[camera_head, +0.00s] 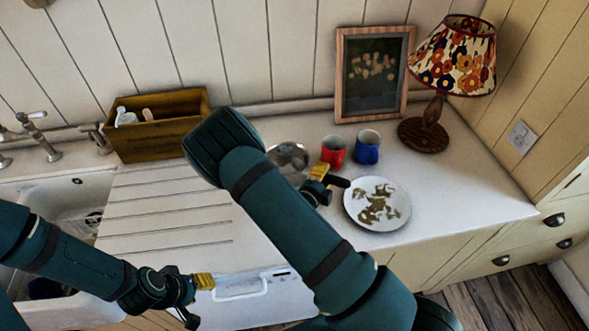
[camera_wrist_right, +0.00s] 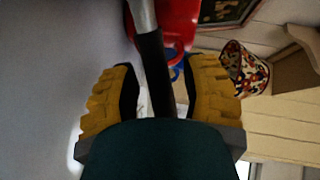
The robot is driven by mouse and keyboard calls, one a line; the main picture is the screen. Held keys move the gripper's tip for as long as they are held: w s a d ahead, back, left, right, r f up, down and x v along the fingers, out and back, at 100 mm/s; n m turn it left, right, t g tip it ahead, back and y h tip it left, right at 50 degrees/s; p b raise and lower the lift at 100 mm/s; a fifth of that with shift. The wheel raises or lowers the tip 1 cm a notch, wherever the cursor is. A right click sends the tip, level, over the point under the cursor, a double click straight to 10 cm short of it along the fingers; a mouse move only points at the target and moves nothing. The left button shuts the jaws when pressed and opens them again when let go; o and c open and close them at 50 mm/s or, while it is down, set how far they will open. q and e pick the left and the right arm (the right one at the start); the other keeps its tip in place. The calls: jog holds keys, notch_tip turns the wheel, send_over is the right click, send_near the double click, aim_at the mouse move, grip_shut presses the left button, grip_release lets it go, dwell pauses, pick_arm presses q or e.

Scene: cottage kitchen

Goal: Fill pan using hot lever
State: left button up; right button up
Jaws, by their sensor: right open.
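The metal pan (camera_head: 287,154) rests on the counter, partly hidden by my right arm. Its dark handle (camera_head: 338,181) points right; the handle (camera_wrist_right: 153,72) also shows in the right wrist view. My right gripper (camera_head: 319,186) is open, its yellow fingers on either side of the handle, with visible gaps. My left gripper (camera_head: 195,296) is low in front of the counter, near the white appliance's handle; its jaw opening is unclear. The tap with a white-tipped lever (camera_head: 36,115) stands at the far left behind the sink (camera_head: 72,195). I cannot tell which lever is hot.
A red mug (camera_head: 333,151) and a blue mug (camera_head: 367,147) stand near the pan. A dirty plate (camera_head: 355,215) lies right of the handle. A wooden box (camera_head: 160,140), picture frame (camera_head: 342,75) and lamp (camera_head: 428,130) stand behind. The ribbed drainer (camera_head: 165,215) is clear.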

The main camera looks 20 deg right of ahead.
grip_shut()
notch_tip(320, 180, up, 10)
jog(key=shift+r+p, duration=0.1)
jog(key=shift+p, duration=0.35)
